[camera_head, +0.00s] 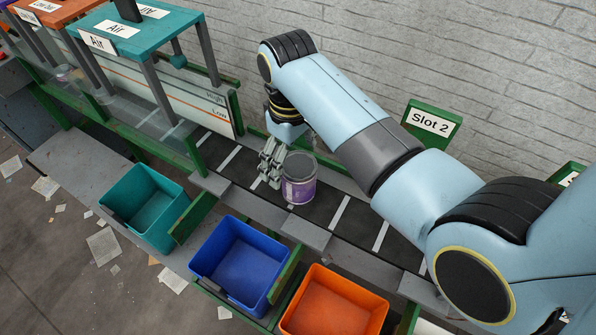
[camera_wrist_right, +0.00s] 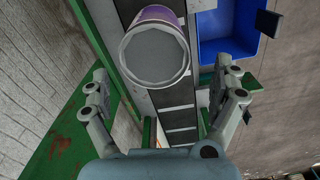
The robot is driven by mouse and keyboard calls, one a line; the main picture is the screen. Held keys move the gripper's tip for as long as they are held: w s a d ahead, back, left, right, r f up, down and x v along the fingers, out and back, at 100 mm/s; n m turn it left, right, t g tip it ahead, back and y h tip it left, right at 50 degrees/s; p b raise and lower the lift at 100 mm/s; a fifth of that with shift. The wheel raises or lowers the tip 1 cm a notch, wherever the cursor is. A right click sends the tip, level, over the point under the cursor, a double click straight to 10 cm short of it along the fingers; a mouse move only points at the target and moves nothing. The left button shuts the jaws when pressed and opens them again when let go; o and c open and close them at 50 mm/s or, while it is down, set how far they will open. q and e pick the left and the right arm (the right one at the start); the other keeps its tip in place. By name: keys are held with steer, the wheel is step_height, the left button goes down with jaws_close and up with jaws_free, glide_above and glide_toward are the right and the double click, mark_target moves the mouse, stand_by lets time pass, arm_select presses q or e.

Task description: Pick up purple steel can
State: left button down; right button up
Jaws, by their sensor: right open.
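The purple steel can (camera_head: 299,190) stands upright on the dark belt (camera_head: 343,211) in the head view. It has a grey metal rim and a pale label on its side. In the right wrist view the can (camera_wrist_right: 155,52) shows its round grey end, ahead of the fingers. My right gripper (camera_head: 272,162) is beside the can, on its left in the head view. Its fingers are spread apart in the right wrist view (camera_wrist_right: 166,98), with nothing between their tips. Whether a finger touches the can is unclear. My left gripper is not seen.
A teal bin (camera_head: 146,205), a blue bin (camera_head: 241,262) and an orange bin (camera_head: 334,303) stand along the belt's near side. A green-framed "Slot 2" sign (camera_head: 431,123) stands behind the belt. A teal-topped "Air" frame (camera_head: 125,30) spans the belt at left.

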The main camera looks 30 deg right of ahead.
steer(key=shift+f, duration=0.85)
steer(key=f, duration=0.4)
steer(key=shift+s+d+f, duration=0.3)
steer(key=shift+s+d, duration=0.05)
steer(key=shift+d, duration=0.05)
steer(key=shift+f, duration=0.25)
steer(key=c, duration=0.3)
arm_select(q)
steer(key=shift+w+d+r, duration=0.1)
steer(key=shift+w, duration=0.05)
arm_select(e)
steer(key=c, duration=0.7)
